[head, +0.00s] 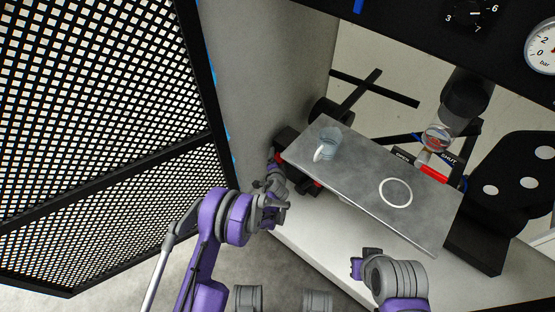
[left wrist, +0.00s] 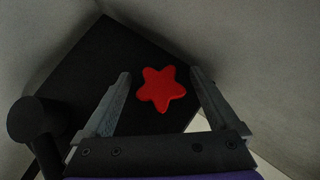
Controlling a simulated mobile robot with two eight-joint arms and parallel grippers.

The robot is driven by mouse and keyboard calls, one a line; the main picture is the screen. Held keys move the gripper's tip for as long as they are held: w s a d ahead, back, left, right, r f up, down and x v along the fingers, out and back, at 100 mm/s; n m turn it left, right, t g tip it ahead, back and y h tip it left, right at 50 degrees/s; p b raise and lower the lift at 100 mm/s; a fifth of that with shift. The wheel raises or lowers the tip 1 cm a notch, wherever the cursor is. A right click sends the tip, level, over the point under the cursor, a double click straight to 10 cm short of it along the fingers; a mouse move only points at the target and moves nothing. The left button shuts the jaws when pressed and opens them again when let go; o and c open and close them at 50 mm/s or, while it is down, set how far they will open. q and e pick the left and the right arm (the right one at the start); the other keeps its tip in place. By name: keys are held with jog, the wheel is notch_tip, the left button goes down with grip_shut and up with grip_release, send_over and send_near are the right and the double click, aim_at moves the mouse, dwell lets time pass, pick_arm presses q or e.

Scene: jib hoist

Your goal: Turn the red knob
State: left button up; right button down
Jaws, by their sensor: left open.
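The red knob (left wrist: 161,89) is star-shaped with rounded lobes and sits on a dark block in the left wrist view. My left gripper (left wrist: 160,82) is open, with one finger on each side of the knob. Gaps show between the knob and both fingers, and I cannot tell how deep they reach around it. In the head view my left gripper (head: 275,173) is beside the dark box at the left end of the metal plate.
A metal plate (head: 350,190) carries a clear mug (head: 329,141) and a white ring mark. A red lever (head: 432,173) lies beside OPEN and SHUT labels. A perforated panel (head: 100,110) stands left. A dark round post (left wrist: 38,118) is left of the knob.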

pick_arm(q)
jog(key=p+v, duration=0.2)
jog(key=v, duration=0.8)
jog(key=shift+s+r, duration=0.2)
jog(key=shift+s, duration=0.1)
pick_arm(e)
jog(key=shift+w+v, duration=0.2)
jog(key=shift+v, duration=0.95)
jog(key=shift+r, duration=0.1)
jog(key=shift+c, duration=2)
grip_release()
